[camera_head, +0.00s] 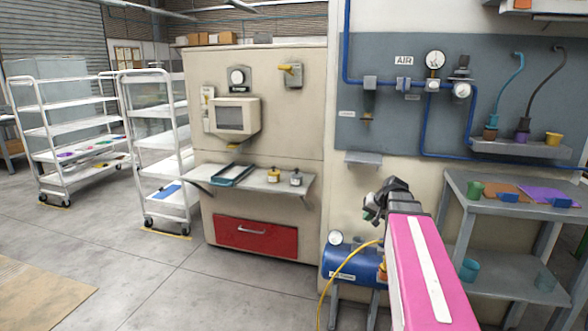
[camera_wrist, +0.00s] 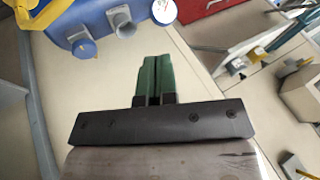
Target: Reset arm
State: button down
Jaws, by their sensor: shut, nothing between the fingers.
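My gripper (camera_wrist: 153,80) shows in the wrist view with its two green fingers together and nothing between them. In the head view my pink arm reaches forward from the lower right, and my dark gripper (camera_head: 372,208) is at its far end. It is in the air in front of the pale wall panel, above the blue air tank (camera_head: 352,264). The blue tank also shows in the wrist view (camera_wrist: 80,15), at the upper left.
A cream cabinet (camera_head: 260,200) with a red drawer (camera_head: 256,236) and a shelf (camera_head: 305,186) stands left of my gripper. A grey bench (camera_head: 470,195) with cups stands at the right. White rack carts (camera_head: 145,143) stand at the left. The floor between is mostly clear.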

jog(key=s+a+f+n+g+h, duration=0.1)
jog(key=s+a+f, duration=0.3)
jog(key=s+f, duration=0.4)
jog(key=s+a+f+g+h, duration=0.3)
jog(key=s+a+f+g, duration=0.1)
jog(key=s+f, duration=0.5)
notch_tip(320, 180, down, 2)
jog(key=shift+s+a+f+n, duration=0.25)
jog(key=shift+a+n, duration=0.15)
jog(key=shift+a, duration=0.15)
